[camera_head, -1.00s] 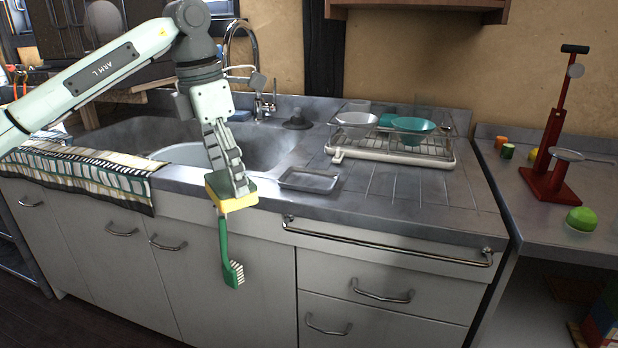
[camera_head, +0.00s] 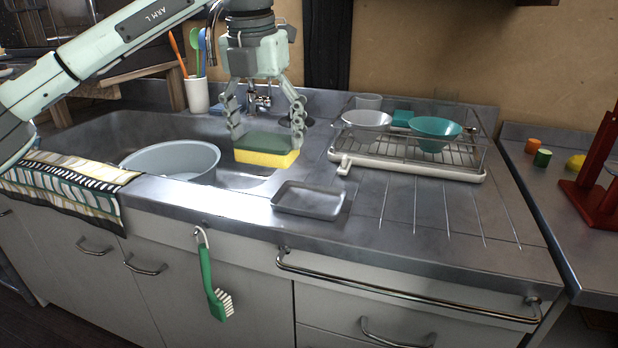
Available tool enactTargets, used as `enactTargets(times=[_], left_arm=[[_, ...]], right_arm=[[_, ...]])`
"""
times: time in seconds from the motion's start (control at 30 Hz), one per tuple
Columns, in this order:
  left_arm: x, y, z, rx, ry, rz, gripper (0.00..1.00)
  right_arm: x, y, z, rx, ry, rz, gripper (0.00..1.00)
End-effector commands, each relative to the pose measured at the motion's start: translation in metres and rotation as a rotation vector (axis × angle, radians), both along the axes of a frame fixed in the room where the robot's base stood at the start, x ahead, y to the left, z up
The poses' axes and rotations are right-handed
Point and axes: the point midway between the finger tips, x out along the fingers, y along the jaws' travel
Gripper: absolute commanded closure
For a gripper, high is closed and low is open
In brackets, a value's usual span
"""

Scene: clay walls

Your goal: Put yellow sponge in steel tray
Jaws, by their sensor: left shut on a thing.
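The yellow sponge (camera_head: 268,157) has a dark green top layer. My left gripper (camera_head: 267,138) is shut on it from above and holds it by its sides. The sponge is in the air, up and to the left of the steel tray in the picture. The steel tray (camera_head: 308,212) is a small, shallow, empty grey tray on the counter, right of the sink near the front edge. My right gripper is not in view.
A dish rack (camera_head: 458,176) with bowls stands behind and right of the tray. A basin (camera_head: 172,163) sits in the sink. A green brush (camera_head: 212,290) hangs on the cabinet front. Ribbed counter right of the tray is clear.

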Motion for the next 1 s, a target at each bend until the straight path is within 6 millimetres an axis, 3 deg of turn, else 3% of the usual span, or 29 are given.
enactTargets(times=[0.1,0.33,0.53,0.77,1.0], left_arm=[[-0.004,-0.029,-0.017,0.002,0.003,-0.005,0.29],[-0.007,-0.064,-0.039,0.001,0.002,-0.001,0.29],[-0.007,-0.070,-0.050,0.001,0.002,0.000,0.29],[-0.007,-0.069,-0.080,0.000,0.001,0.001,0.29],[-0.007,-0.069,-0.083,0.000,0.000,0.001,0.29]], right_arm=[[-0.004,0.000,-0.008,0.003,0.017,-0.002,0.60],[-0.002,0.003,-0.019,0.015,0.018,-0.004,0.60],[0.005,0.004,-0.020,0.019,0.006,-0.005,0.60],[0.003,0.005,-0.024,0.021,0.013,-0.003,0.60],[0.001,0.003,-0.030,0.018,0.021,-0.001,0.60]])
